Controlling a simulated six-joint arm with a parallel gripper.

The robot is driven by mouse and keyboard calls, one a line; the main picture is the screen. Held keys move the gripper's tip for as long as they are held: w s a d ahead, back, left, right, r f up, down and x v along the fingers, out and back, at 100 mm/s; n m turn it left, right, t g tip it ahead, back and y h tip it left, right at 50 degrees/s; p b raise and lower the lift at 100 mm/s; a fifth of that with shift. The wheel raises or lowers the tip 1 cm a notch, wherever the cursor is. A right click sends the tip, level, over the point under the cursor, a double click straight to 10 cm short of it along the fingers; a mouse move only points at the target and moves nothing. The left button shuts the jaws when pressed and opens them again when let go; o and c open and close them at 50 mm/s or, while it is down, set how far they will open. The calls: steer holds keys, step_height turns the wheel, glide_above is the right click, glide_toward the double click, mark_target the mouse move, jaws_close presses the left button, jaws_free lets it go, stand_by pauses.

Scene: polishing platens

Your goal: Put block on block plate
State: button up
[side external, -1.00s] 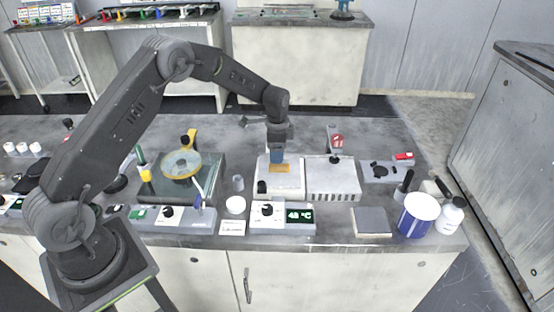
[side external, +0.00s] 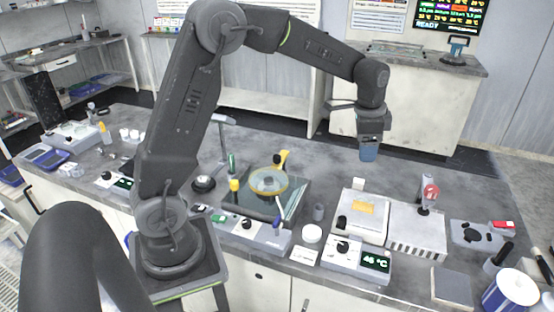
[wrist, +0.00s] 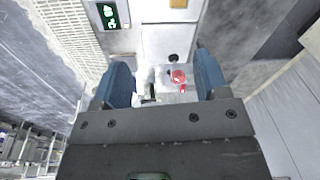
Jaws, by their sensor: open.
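My gripper (side external: 368,153) is open and empty, raised well above the bench behind the white heated unit. In the wrist view its two blue fingers (wrist: 163,82) stand apart with nothing held between them. A flat tan-orange piece (side external: 363,207), perhaps the block, lies on top of the white heated unit (side external: 350,227). A flat grey square plate (side external: 452,287), perhaps the block plate, lies at the front right of the bench with nothing on it. I cannot tell for certain which pieces are the block and block plate.
A controller (side external: 357,259) with a green display stands in front of the heated unit. A ribbed white unit (side external: 416,236) and red-topped post (side external: 429,193) stand to its right. A polishing platen (side external: 269,182) is left. A blue-white tub (side external: 510,291) is at the right edge.

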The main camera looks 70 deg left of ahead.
steer(key=s+d+r+n+t, duration=0.3)
steer(key=s+r, duration=0.5)
steer(key=s, duration=0.6)
steer(key=s+d+f+n+t, duration=0.1)
steer(key=s+d+n, duration=0.2)
steer(key=s, duration=1)
steer(key=shift+d+n, duration=0.25)
steer(key=shift+n, duration=0.05)
steer(key=shift+f, duration=0.1)
steer(key=shift+c, duration=0.3)
